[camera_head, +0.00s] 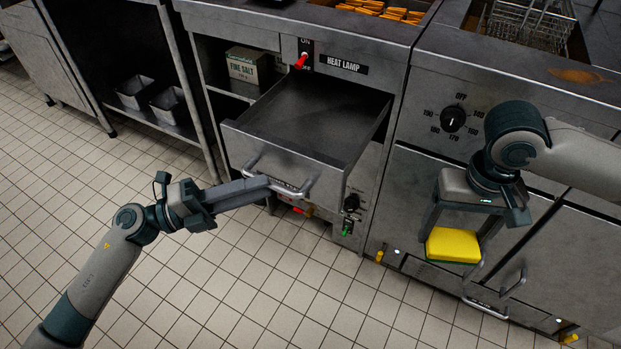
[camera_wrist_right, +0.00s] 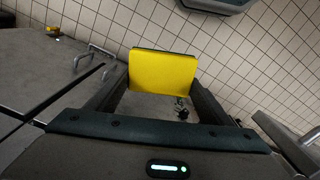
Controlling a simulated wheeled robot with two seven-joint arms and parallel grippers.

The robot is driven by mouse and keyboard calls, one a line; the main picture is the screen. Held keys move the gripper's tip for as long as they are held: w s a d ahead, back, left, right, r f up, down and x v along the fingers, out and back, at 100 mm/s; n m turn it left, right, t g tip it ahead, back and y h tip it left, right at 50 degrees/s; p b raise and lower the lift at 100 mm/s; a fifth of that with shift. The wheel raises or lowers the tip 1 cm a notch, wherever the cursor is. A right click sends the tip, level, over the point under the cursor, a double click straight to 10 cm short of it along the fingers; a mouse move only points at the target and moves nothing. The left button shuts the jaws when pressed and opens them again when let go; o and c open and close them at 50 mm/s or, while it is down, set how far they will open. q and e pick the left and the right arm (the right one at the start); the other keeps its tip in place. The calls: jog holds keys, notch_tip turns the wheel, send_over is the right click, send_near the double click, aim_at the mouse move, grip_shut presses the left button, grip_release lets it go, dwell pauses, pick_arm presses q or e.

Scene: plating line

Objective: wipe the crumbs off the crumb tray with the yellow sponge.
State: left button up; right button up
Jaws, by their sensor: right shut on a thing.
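The crumb tray (camera_head: 310,128) is a grey metal drawer pulled out below the heat lamp panel, with a bar handle (camera_head: 308,186) on its front. I cannot make out crumbs on its visible floor. The yellow sponge (camera_head: 453,244), with a green edge below, is held between the fingers of my right gripper (camera_head: 452,250). It hangs in front of the cabinet, right of the tray and apart from it. The sponge also fills the jaws in the right wrist view (camera_wrist_right: 162,72). My left gripper (camera_head: 266,183) has its fingertips at the tray handle; their gap is hidden.
A red switch (camera_head: 301,60) sits above the tray. A salt box (camera_head: 243,65) stands on the shelf to its left. A dial (camera_head: 453,119) and a cabinet handle (camera_head: 500,296) are on the right. Metal pans (camera_head: 135,92) stand on the left shelf. The tiled floor (camera_head: 200,290) is clear.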

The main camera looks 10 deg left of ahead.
aim_at(271, 182)
pick_arm(q)
jog(key=shift+x, duration=1.85)
pick_arm(e)
jog(key=shift+r, duration=0.15)
pick_arm(q)
grip_shut()
jog(key=shift+s, duration=0.15)
jog(key=shift+s+a+p, duration=0.15)
jog(key=shift+s+a, duration=0.1)
jog(key=shift+s, duration=0.4)
jog(key=shift+s+a+p, duration=0.15)
jog(key=shift+s+a, duration=0.1)
jog(key=shift+s, duration=0.4)
jog(key=shift+s+a+p, duration=0.15)
jog(key=shift+s+a, duration=0.05)
jog(key=shift+s, duration=0.5)
pick_arm(e)
jog(key=shift+r, duration=0.35)
